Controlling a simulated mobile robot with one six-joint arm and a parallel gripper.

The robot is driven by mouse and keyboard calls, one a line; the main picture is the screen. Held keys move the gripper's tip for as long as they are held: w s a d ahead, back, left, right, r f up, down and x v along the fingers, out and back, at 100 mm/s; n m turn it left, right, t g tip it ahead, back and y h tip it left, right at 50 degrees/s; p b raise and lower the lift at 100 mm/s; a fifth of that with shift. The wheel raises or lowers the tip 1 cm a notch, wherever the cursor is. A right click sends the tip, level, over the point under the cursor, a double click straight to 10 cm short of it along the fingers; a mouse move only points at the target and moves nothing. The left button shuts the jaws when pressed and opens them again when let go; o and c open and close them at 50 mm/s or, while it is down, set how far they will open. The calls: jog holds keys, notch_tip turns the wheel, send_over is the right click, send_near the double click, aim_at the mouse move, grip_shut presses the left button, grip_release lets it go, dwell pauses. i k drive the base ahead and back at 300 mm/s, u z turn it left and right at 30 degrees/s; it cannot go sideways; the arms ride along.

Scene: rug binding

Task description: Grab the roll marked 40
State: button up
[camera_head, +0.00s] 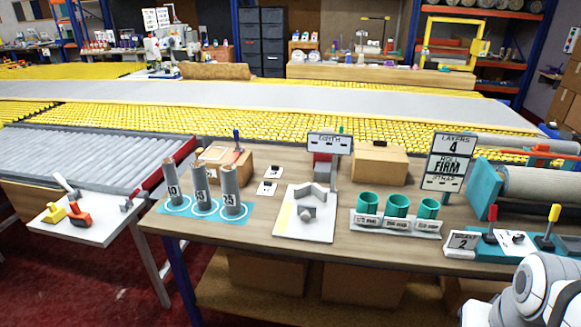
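Three grey upright rolls stand on a blue mat (188,211) at the left end of the wooden table. The leftmost roll (171,186) has a label that seems to read 40, though the digits are small. The middle roll (201,187) has a label I cannot read surely. The right roll (231,190) seems to read 25. Each stands inside a white ring marked on the mat, close to its neighbour. White links of my arm show at the lower right, far from the rolls. My gripper is not in view.
A wooden box (237,164) stands close behind the rolls. To their right are a white board (291,232) with grey blocks, teal cups (397,206) and a signboard (449,160). A white side tray (95,228) holds tools at left. Bare tabletop lies in front of the rolls.

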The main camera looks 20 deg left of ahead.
aim_at(168, 165)
jog(key=z, duration=1.45)
jog(key=k, duration=1.6)
jog(key=u, duration=2.3)
jog(key=i, duration=1)
jog(key=u, duration=0.05)
